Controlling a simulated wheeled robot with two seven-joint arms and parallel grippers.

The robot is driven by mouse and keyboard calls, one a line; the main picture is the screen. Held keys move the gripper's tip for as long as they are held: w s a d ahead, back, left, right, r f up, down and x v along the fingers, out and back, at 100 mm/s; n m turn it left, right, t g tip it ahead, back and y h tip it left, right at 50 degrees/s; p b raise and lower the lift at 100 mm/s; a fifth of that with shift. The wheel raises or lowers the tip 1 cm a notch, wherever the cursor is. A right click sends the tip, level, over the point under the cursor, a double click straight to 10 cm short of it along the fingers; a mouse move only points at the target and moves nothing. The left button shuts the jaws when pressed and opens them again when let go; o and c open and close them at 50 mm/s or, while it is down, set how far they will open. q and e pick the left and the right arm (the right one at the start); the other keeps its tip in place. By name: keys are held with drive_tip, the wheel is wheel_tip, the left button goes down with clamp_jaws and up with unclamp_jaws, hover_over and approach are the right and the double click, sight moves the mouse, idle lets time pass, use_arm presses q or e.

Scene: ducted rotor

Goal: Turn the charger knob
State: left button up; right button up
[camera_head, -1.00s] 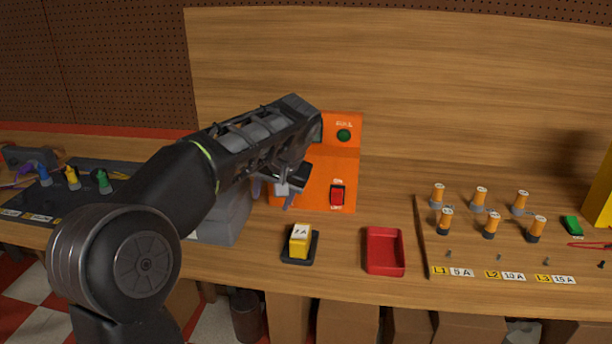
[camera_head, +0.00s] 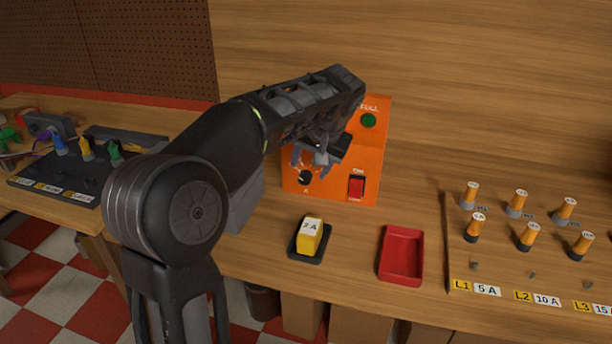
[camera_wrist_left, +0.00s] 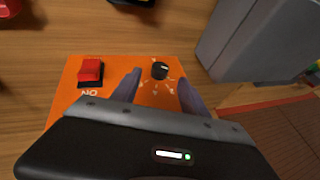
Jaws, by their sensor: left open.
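The charger is an orange box (camera_head: 340,185) at the back of the bench. Its black knob (camera_head: 305,178) sits low on the left of the front face, with a white scale around it. The knob also shows in the left wrist view (camera_wrist_left: 160,70), beyond and between the two fingertips. My left gripper (camera_head: 309,162) is open and empty in front of the charger, just above the knob in the head view. It also shows in the left wrist view (camera_wrist_left: 160,88). No contact with the knob is visible. My right gripper is not in view.
A red switch (camera_head: 356,188) is right of the knob, with a green lamp (camera_head: 368,120) above. A grey box (camera_wrist_left: 240,40) stands close beside the charger. A yellow 7 A block (camera_head: 312,236), a red tray (camera_head: 402,256) and several orange fuses (camera_head: 520,203) are on the bench.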

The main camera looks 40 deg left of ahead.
sight(305, 178)
use_arm(q)
drive_tip(key=x, duration=0.6)
drive_tip(key=shift+a, duration=0.1)
clamp_jaws()
idle(0.4)
